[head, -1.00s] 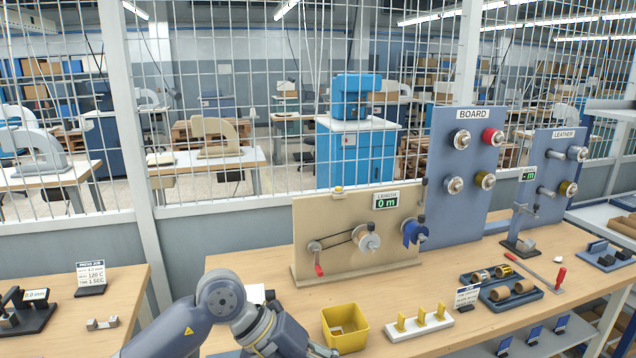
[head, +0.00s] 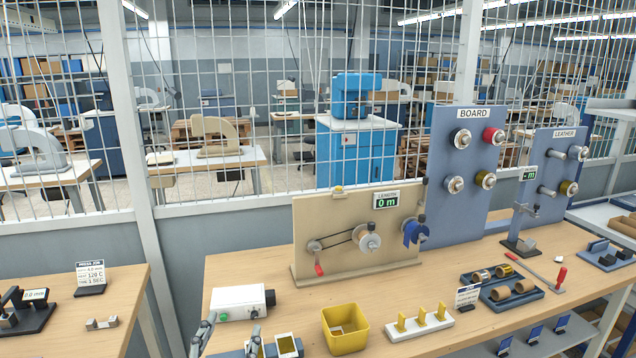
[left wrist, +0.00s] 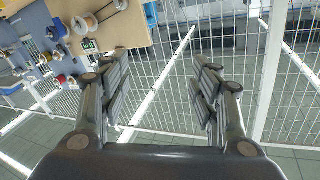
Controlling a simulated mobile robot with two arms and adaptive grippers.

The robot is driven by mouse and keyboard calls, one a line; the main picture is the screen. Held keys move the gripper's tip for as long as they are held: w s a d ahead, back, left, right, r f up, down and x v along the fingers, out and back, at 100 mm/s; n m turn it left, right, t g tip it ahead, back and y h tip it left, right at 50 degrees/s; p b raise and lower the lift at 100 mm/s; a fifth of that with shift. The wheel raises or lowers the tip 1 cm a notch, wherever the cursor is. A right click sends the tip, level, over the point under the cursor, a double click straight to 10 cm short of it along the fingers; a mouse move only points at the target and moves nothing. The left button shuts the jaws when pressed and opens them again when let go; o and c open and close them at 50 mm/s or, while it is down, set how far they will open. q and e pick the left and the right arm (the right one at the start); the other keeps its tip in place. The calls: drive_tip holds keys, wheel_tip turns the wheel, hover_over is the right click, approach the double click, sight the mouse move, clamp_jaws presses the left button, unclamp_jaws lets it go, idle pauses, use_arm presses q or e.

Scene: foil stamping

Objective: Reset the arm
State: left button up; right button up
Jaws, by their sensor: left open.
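My left gripper (head: 232,324) shows only by its two fingers at the bottom edge of the head view, in front of the white box. In the left wrist view the left gripper (left wrist: 162,78) is open, with nothing between its fingers. That view is turned over and shows the wire fence and floor behind the fingers. The rest of my left arm is out of the head view. My right gripper is in neither view.
On the bench (head: 390,282) stand a white box (head: 238,303), a yellow bin (head: 345,331), a white rack with yellow pieces (head: 420,325) and a winding panel (head: 340,255) reading 0 m. Blue trays (head: 515,297) lie to the right. The wire fence (head: 270,120) stands behind.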

use_arm(q)
drive_tip(key=s+a+f+n+g+y, duration=0.1)
drive_tip(key=s+a+f+g, duration=0.3)
drive_tip(key=f, duration=0.4)
drive_tip(key=s+a+f+n+g+y, duration=0.1)
drive_tip(key=s+f+g, duration=0.3)
drive_tip(key=s+f, duration=0.3)
drive_tip(key=s+f+g+h, duration=0.1)
drive_tip(key=s+f+g, duration=0.7)
drive_tip(key=s, duration=0.8)
wheel_tip(320, 180, down, 29)
drive_tip(key=s, duration=0.2)
drive_tip(key=s+a+f+g, duration=0.1)
drive_tip(key=s+a+f, duration=0.2)
drive_tip(key=s+f, duration=1.2)
drive_tip(key=shift+s, duration=0.55)
